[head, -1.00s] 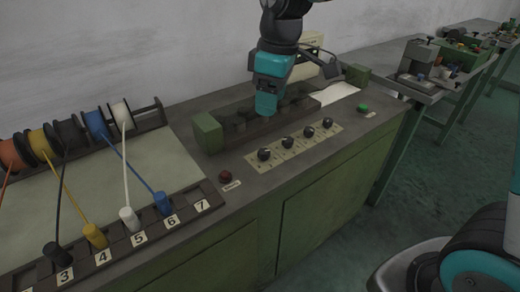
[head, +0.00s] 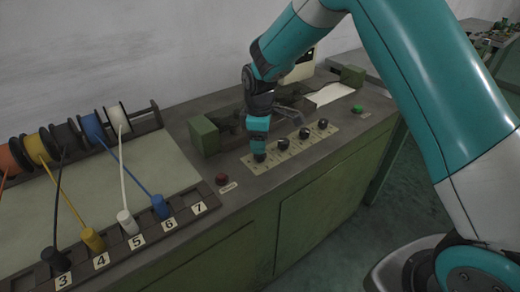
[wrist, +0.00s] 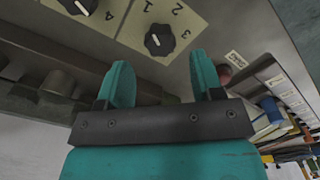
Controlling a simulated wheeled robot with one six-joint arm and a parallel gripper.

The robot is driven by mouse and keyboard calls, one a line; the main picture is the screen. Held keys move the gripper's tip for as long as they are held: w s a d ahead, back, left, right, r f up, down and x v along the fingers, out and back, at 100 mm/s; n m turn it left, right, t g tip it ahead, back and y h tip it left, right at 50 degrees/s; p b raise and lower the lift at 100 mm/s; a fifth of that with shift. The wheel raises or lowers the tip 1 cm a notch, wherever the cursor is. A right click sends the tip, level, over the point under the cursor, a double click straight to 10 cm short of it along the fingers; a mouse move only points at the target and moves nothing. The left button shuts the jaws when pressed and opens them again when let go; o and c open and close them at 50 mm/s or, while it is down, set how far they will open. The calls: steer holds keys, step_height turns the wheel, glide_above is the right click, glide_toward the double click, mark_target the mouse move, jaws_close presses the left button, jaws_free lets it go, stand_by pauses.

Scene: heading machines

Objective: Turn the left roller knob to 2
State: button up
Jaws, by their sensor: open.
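The left roller knob (head: 260,157) is black and round, at the near left end of a row of knobs on a pale scale plate (head: 247,164). In the wrist view the knob (wrist: 159,39) has a white pointer mark, and the numerals 1, 2 and 3 show around it. I cannot tell which numeral the pointer meets. My gripper (wrist: 162,72) is open, its two teal fingers on either side of the knob's position and short of it in the picture. In the head view my gripper (head: 258,146) points down right over the knob, partly covering it.
More black knobs (head: 304,133) stand to the right along the plate. A red button (head: 222,179) is at the left and a green button (head: 358,109) at the far right. A green block (head: 205,136) stands behind. Cable spools and numbered sockets fill the left.

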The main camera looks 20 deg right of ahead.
mark_target(260, 157)
steer(key=shift+f, duration=2.2)
steer(key=shift+c, duration=0.3)
steer(key=c, duration=0.9)
steer(key=shift+o, duration=0.2)
steer(key=shift+m, duration=0.3)
steer(key=m, duration=0.5)
steer(key=shift+m, duration=0.3)
steer(key=m, duration=0.5)
steer(key=shift+w+m, duration=0.1)
steer(key=shift+m, duration=0.3)
